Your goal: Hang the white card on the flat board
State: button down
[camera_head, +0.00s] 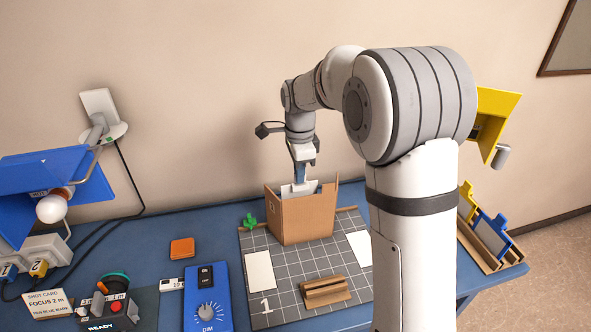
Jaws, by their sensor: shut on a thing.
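My gripper (301,180) points down at the back of the table, shut on a pale white card (290,190). The card shows just above the top edge of a brown cardboard board (304,220), which stands upright on the gridded mat with folded side panels. The board's front panel hides the lower part of the card and the fingertips. I cannot tell whether the card touches the board. Two white rectangles lie on the mat, one at the left (260,272) and one at the right (359,248).
A slotted brown block (325,290) lies on the gridded mat (285,262). A green piece (250,221) stands behind it. A blue dimmer box (207,298), an orange block (182,248) and a blue lamp (40,190) are left. A rack (490,247) with coloured cards stands right.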

jog(key=shift+s+d+f+b, duration=0.2)
jog(key=shift+s+f+b, duration=0.65)
jog(key=shift+s+b, duration=0.15)
jog(key=c, duration=1.5)
grip_release()
notch_tip(320, 180, up, 7)
jog(key=s+d+r+n+t, duration=0.1)
jog(key=s+d+n, duration=0.2)
jog(key=s, duration=0.3)
jog(key=s+d+r+n, duration=0.1)
jog(key=s+d+n, duration=0.2)
jog(key=s+n, duration=0.15)
jog(key=s+d+f+n+t, duration=0.1)
jog(key=s+d+f+n, duration=0.1)
jog(key=s+n, duration=0.2)
jog(key=s+d+f+n+t, duration=0.1)
jog(key=s+d+f+n, duration=0.2)
jog(key=s, duration=0.8)
jog(key=shift+n+b, duration=0.45)
jog(key=shift+n, duration=0.2)
